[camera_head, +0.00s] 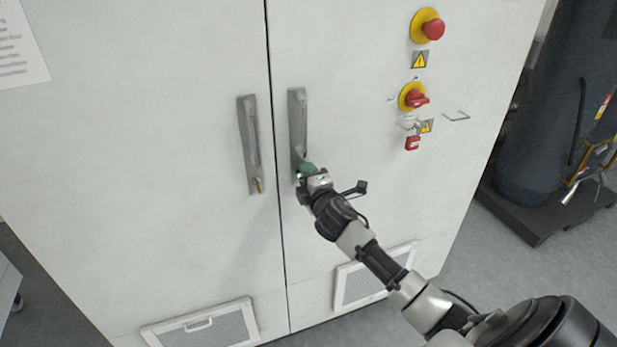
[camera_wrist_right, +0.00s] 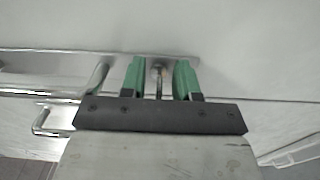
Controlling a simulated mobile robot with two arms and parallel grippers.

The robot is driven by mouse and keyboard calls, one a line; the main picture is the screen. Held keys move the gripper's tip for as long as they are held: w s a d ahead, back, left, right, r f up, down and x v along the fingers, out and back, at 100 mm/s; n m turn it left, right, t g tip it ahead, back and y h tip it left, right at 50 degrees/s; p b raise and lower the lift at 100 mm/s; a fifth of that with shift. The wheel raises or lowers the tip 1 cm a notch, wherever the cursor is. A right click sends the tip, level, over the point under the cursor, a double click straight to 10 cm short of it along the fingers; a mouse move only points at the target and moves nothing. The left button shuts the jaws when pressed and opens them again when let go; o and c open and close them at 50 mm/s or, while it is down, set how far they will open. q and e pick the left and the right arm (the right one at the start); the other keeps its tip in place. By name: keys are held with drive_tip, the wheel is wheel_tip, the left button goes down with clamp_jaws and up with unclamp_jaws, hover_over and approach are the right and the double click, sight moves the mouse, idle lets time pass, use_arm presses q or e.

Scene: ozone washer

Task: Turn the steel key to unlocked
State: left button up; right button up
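The steel key (camera_wrist_right: 158,80) stands out from the end of a metal handle plate (camera_wrist_right: 50,62) in the right wrist view. It looks thin and seen edge-on. My right gripper (camera_wrist_right: 160,80) has its two green fingers on either side of the key, with a gap showing on both sides. In the head view my right gripper (camera_head: 304,172) is at the lower end of the right door's handle plate (camera_head: 297,120), and hides the key there. The left door's handle (camera_head: 250,140) has a small brass-coloured part (camera_head: 259,186) at its lower end. My left gripper is not in view.
The white cabinet (camera_head: 150,130) has a red emergency button (camera_head: 433,29), a red rotary switch (camera_head: 414,98) and a red padlock (camera_head: 412,143) on its right door. Vent grilles (camera_head: 210,328) are low on the doors. A dark cylinder (camera_head: 555,110) stands at the right.

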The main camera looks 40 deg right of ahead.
drive_tip(key=b+v, duration=0.1)
drive_tip(key=v, duration=0.9)
drive_tip(key=shift+s+b, duration=0.35)
drive_tip(key=shift+s, duration=0.05)
drive_tip(key=s+a+f+m+g+y, duration=0.1)
drive_tip(key=s+f+m+g, duration=0.3)
drive_tip(key=f, duration=1.4)
drive_tip(key=s+f+m+g+y, duration=0.15)
drive_tip(key=s+f+g, duration=0.3)
drive_tip(key=f, duration=1.35)
drive_tip(key=s+a+f+m+g, duration=0.2)
drive_tip(key=s+f, duration=0.4)
drive_tip(key=s, duration=0.1)
drive_tip(key=s+a+f+m+g, duration=0.2)
drive_tip(key=s+a+f, duration=0.1)
drive_tip(key=s+f, duration=0.4)
drive_tip(key=s+a+f+m+g+y, duration=0.1)
drive_tip(key=s+a+f+g, duration=0.1)
drive_tip(key=s, duration=0.8)
drive_tip(key=s+a+f+m+g+y, duration=0.1)
drive_tip(key=s+a+f, duration=0.4)
drive_tip(key=s, duration=0.5)
drive_tip(key=shift+s+f+m+g, duration=0.15)
drive_tip(key=shift+f+m+g, duration=0.3)
drive_tip(key=shift+f+m, duration=0.25)
